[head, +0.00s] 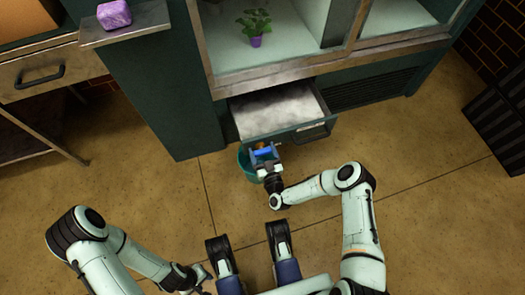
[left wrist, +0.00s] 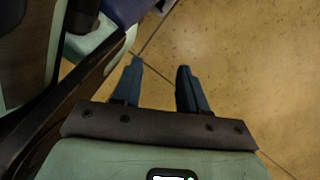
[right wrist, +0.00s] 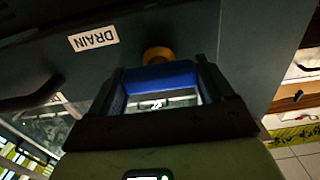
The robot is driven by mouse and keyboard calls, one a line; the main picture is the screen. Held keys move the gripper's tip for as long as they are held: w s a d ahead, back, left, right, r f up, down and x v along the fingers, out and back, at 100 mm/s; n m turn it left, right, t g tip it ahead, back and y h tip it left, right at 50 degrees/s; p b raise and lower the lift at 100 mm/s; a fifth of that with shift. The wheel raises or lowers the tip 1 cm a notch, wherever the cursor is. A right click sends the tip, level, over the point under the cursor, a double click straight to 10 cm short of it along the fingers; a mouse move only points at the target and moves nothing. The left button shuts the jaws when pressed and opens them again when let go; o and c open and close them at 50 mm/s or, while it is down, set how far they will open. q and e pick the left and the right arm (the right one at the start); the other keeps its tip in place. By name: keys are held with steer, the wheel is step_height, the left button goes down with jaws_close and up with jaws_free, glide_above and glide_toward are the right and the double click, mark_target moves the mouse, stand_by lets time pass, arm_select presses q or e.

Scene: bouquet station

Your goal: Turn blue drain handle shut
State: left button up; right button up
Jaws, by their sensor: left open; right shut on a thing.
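The blue drain handle (right wrist: 160,76) lies crosswise between the fingers of my right gripper (right wrist: 160,85) in the right wrist view, in front of a round brass-coloured fitting (right wrist: 157,54). A white DRAIN label (right wrist: 93,39) is on the dark panel beside it. In the head view my right gripper (head: 264,157) is shut on the blue handle (head: 263,152) at the front of the cabinet. Whether the valve is open or shut I cannot tell. My left gripper (head: 203,278) is open and empty, low over the floor; its spread fingers show in the left wrist view (left wrist: 160,85).
A teal bucket (head: 246,166) stands on the floor under the handle, partly hidden by my gripper. A pulled-out drawer (head: 243,120) is just above. A potted plant (head: 256,41) stands inside the cabinet. A side table (head: 40,75) is at left, dark crates (head: 500,115) at right.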

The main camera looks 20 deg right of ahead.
arm_select(q)
steer(key=shift+w+r, duration=0.1)
steer(key=shift+w, duration=0.1)
arm_select(e)
steer(key=shift+m, duration=0.4)
steer(key=shift+m+p, duration=0.35)
steer(key=shift+m, duration=0.65)
steer(key=m, duration=0.3)
steer(key=shift+d+m, duration=0.15)
steer(key=shift+m, duration=0.25)
steer(key=m, duration=0.6)
steer(key=shift+d+f, duration=0.1)
steer(key=shift+f, duration=0.05)
arm_select(q)
steer(key=shift+s+b, duration=0.1)
steer(key=shift+b, duration=0.2)
arm_select(e)
steer(key=m, duration=0.5)
steer(key=shift+f, duration=0.1)
steer(key=shift+m, duration=0.3)
steer(key=o, duration=0.9)
arm_select(q)
steer(key=shift+s, duration=0.15)
